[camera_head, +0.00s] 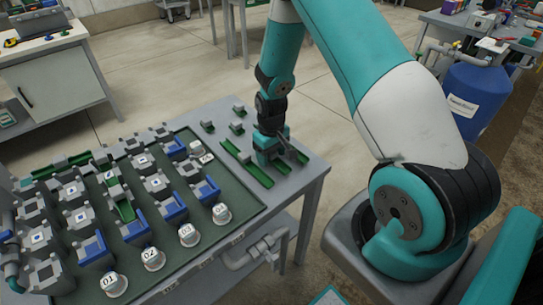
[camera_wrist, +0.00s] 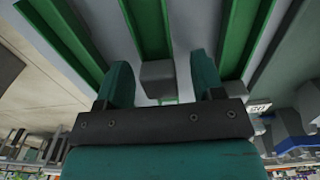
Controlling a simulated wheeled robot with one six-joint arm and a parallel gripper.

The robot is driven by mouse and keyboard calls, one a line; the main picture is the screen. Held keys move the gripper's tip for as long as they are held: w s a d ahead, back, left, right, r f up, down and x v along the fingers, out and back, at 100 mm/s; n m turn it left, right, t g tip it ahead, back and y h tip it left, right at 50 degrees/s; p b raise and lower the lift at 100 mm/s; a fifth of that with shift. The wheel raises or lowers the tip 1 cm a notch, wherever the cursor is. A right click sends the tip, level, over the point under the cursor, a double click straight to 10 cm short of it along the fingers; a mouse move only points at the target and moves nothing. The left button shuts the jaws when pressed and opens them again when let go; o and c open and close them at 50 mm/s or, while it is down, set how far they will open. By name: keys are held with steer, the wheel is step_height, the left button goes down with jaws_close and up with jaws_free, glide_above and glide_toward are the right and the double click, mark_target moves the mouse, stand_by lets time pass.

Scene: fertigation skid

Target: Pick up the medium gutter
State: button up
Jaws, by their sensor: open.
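Green gutters lie side by side on the right end of the grey table. In the wrist view a middle gutter (camera_wrist: 148,28) with a grey block (camera_wrist: 158,76) lies ahead of my open gripper (camera_wrist: 162,88), roughly between the fingers. A left gutter (camera_wrist: 66,40) and a right gutter (camera_wrist: 241,35) flank it. I cannot tell which is medium, nor whether the fingers touch anything.
A dark green tray (camera_head: 214,245) fills most of the table (camera_head: 314,166), with several grey blocks, blue and green pieces and numbered white caps. Several small grey-and-green pieces (camera_head: 237,128) stand behind my gripper. A blue barrel (camera_head: 470,98) stands at the right.

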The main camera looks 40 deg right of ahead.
steer(key=shift+f, duration=0.45)
steer(key=shift+c, duration=0.4)
steer(key=c, duration=0.9)
steer(key=shift+r, duration=0.1)
steer(key=shift+c, duration=0.2)
